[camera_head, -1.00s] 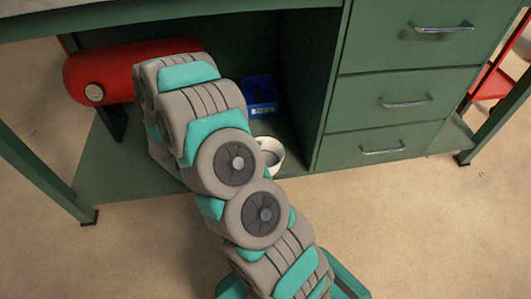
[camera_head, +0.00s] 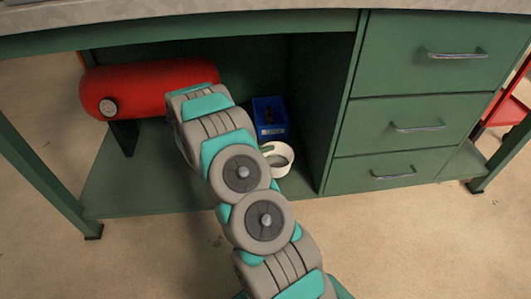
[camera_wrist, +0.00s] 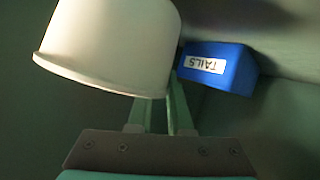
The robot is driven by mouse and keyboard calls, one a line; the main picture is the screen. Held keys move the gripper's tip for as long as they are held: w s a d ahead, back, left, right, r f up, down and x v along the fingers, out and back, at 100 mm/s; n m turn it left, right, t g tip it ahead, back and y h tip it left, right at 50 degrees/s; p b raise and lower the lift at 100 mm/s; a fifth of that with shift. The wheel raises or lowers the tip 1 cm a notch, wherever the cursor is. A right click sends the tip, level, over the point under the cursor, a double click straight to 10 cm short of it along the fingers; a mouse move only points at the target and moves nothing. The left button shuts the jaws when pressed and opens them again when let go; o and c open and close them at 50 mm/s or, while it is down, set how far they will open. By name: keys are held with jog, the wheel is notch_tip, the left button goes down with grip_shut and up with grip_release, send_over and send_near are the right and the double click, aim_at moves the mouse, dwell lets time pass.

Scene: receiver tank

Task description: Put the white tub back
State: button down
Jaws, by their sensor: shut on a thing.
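The white tub (camera_head: 290,159) is in the lower opening of the green bench, in front of a blue bin (camera_head: 269,119). It is upright, its open top facing up, and partly hidden by my arm in the head view. In the wrist view the tub (camera_wrist: 110,42) fills the upper left, its rim toward my gripper. My gripper (camera_wrist: 168,98) is shut on the tub's rim with its two green fingers. The blue bin, labelled TAILS, is to the right of the tub in the wrist view (camera_wrist: 222,68). I cannot tell whether the tub touches the shelf.
The green lower shelf (camera_head: 130,190) has bare room at the left front. A red receiver tank (camera_head: 145,88) lies left of my arm. A drawer unit (camera_head: 395,128) closes the right side, and the bench top (camera_head: 200,24) hangs above.

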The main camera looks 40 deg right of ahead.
aim_at(276, 161)
jog(key=f, duration=0.2)
jog(key=w+f, duration=0.1)
jog(key=shift+d+f+b, duration=0.25)
jog(key=shift+f+b, duration=0.1)
jog(key=c, duration=0.8)
grip_release()
jog(key=shift+r, duration=0.1)
